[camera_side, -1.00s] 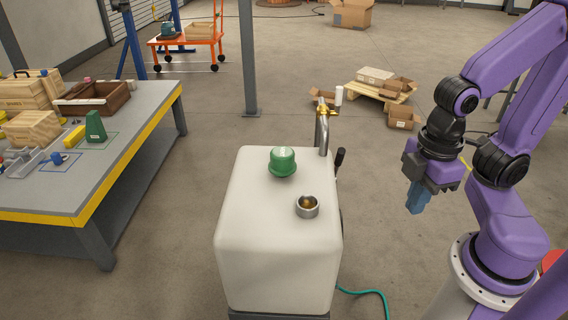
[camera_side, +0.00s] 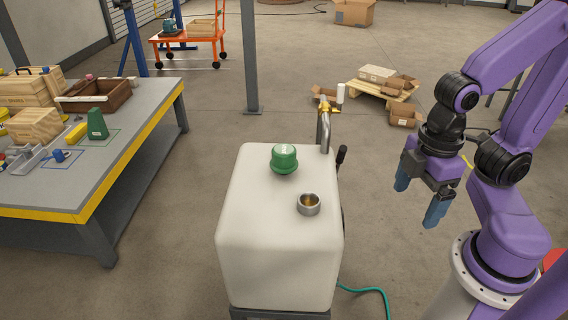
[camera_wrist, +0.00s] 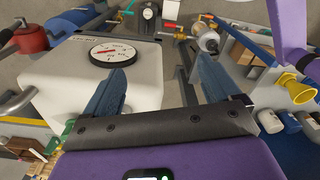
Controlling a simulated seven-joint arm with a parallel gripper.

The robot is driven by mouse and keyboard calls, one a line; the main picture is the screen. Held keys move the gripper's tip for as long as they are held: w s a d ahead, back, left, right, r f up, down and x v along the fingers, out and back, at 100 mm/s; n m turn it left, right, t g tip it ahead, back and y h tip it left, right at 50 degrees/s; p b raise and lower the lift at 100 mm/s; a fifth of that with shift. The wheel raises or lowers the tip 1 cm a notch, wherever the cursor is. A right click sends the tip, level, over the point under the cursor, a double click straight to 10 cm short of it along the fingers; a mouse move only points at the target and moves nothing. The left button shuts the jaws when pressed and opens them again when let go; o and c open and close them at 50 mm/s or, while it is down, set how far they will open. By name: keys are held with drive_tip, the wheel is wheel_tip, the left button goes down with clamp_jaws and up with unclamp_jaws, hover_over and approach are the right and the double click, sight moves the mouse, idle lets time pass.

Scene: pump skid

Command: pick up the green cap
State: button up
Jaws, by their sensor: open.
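The green cap (camera_side: 284,158) sits on top of the white tank (camera_side: 275,250) in the side view, near the back of its top face. A small metal neck with an amber inside (camera_side: 309,204) stands on the same top, in front and to the right of the cap. My gripper (camera_side: 418,206) is open and empty, with its blue fingers apart, to the right of the tank and clear of it. In the wrist view the two blue fingers (camera_wrist: 160,85) are spread with nothing between them.
A metal pipe with a brass fitting (camera_side: 324,125) and a black lever (camera_side: 341,156) rise behind the tank. A workbench (camera_side: 140,130) stands at the left. A pallet with boxes (camera_side: 380,85) lies behind. The wrist view shows a round gauge (camera_wrist: 112,52) and a yellow funnel (camera_wrist: 295,85).

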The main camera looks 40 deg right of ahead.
drive_tip(key=w+a+r+n, duration=0.2)
drive_tip(key=w+a+r, duration=0.1)
drive_tip(key=w, duration=0.5)
drive_tip(key=w+a+r+n, duration=0.2)
drive_tip(key=w+a+r, duration=0.15)
drive_tip(key=w, duration=0.45)
drive_tip(key=n, duration=0.4)
approach(284, 149)
wheel_tip(284, 149, down, 11)
drive_tip(key=shift+w+a+r, duration=0.1)
drive_tip(key=shift+w, duration=0.05)
drive_tip(key=c, duration=1.4)
drive_tip(key=shift+o, duration=0.2)
drive_tip(key=shift+r, duration=0.8)
drive_tip(key=s+d+r, duration=0.2)
drive_tip(key=s+r, duration=0.9)
drive_tip(key=s, duration=0.2)
drive_tip(key=shift+s+d+r, duration=0.2)
drive_tip(key=shift+s+d, duration=0.15)
drive_tip(key=shift+d, duration=0.05)
